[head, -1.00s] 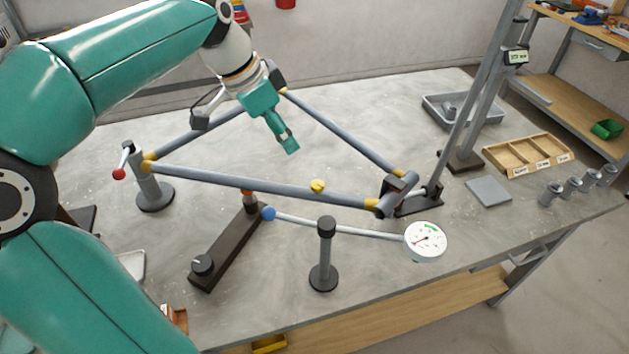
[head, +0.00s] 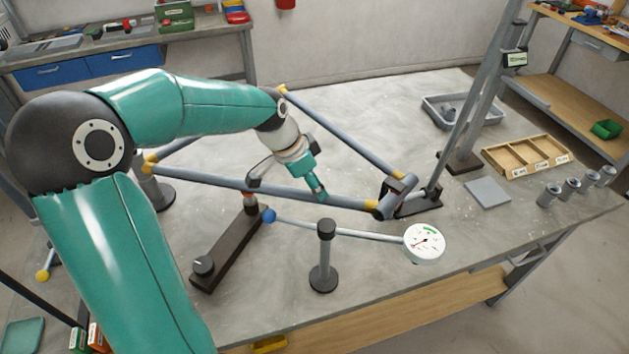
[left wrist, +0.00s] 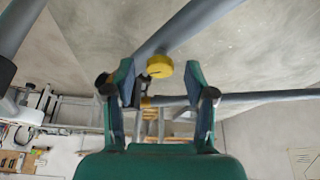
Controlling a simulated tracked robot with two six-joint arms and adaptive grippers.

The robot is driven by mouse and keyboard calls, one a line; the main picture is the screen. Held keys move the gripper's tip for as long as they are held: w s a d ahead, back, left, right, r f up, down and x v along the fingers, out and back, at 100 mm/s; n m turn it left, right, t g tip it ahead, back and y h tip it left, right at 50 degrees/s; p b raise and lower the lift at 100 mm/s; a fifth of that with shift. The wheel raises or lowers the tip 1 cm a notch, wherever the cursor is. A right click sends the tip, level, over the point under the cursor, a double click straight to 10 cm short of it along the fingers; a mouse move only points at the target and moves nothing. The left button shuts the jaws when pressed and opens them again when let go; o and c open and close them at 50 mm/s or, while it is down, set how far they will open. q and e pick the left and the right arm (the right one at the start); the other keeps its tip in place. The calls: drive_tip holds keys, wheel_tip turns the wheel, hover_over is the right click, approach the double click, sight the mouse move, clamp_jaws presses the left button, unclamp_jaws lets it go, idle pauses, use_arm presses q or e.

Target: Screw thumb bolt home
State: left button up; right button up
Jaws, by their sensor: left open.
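My left gripper (head: 318,192) is at the front tube (head: 225,183) of the frame. In the left wrist view its two fingers stand apart, one on each side of the bolt's line, with nothing visibly gripped. I cannot tell whether the fingertips reach around the bolt. How deep the bolt sits is hidden. My right gripper is out of view.
A dial gauge (head: 424,243) sits at the end of a rod in front of the tube, on a black post (head: 324,255). A dark bar fixture (head: 228,248) stands left of it. A slanted grey column (head: 472,95) rises at right, beside a wooden compartment tray (head: 517,174).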

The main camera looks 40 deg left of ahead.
use_arm(q)
drive_tip(key=c, duration=1)
drive_tip(key=shift+d, duration=0.2)
clamp_jaws()
drive_tip(key=shift+a, duration=0.2)
drive_tip(key=shift+a+f+m+h+b, duration=0.15)
drive_tip(key=shift+m+h+b, duration=0.35)
drive_tip(key=shift+m+b, duration=0.6)
drive_tip(key=shift+w+m+g+h+b, duration=0.15)
drive_tip(key=shift+m+g+h+b, duration=0.4)
drive_tip(key=shift+m, duration=1.45)
